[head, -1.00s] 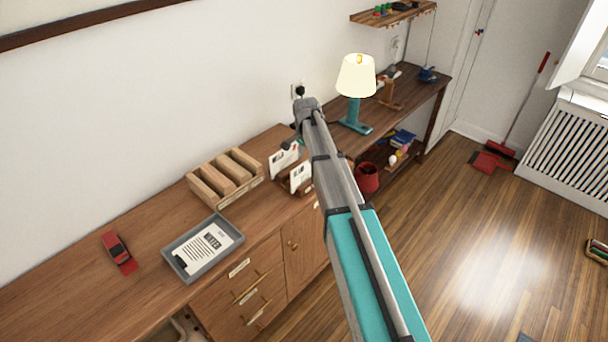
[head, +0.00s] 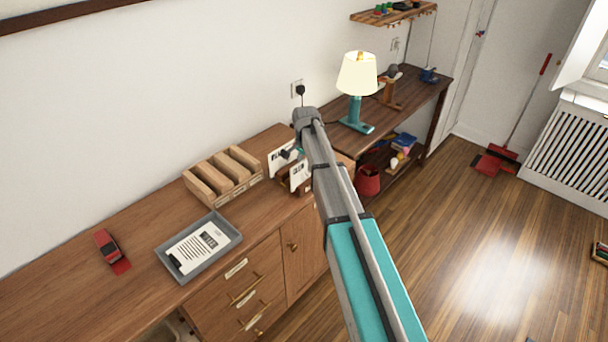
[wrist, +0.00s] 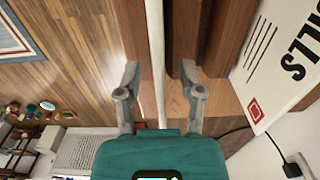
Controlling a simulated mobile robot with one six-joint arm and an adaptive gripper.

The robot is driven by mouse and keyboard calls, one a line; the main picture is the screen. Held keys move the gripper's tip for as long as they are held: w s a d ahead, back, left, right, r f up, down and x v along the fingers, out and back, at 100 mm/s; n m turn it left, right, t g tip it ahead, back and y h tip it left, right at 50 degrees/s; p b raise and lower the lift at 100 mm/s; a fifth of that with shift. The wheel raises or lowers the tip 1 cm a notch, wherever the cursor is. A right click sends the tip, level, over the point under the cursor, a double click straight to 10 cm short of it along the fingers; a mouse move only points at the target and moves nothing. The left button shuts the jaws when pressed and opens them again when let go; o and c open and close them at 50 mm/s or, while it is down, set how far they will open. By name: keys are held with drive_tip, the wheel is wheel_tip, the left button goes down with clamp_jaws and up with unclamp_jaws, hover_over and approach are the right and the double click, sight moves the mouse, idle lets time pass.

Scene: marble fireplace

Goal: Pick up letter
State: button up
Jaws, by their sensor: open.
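Two white letters stand upright in a small brown wooden holder (head: 283,186) on the desk. The rear letter (head: 276,165) is partly covered by my gripper (head: 291,154); the front letter (head: 299,176) is beside it. In the wrist view my gripper (wrist: 158,78) is open, with one finger on each side of a thin white edge (wrist: 154,40), which looks like a letter seen edge-on. Neither finger visibly touches it. Brown wooden slats (wrist: 190,35) lie just beyond the fingertips.
A wooden sorter (head: 222,175) stands left of the letters. A lit lamp (head: 356,85) stands to the right. A black plug (head: 300,91) is on the wall.

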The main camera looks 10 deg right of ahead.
idle(0.5)
clamp_jaws()
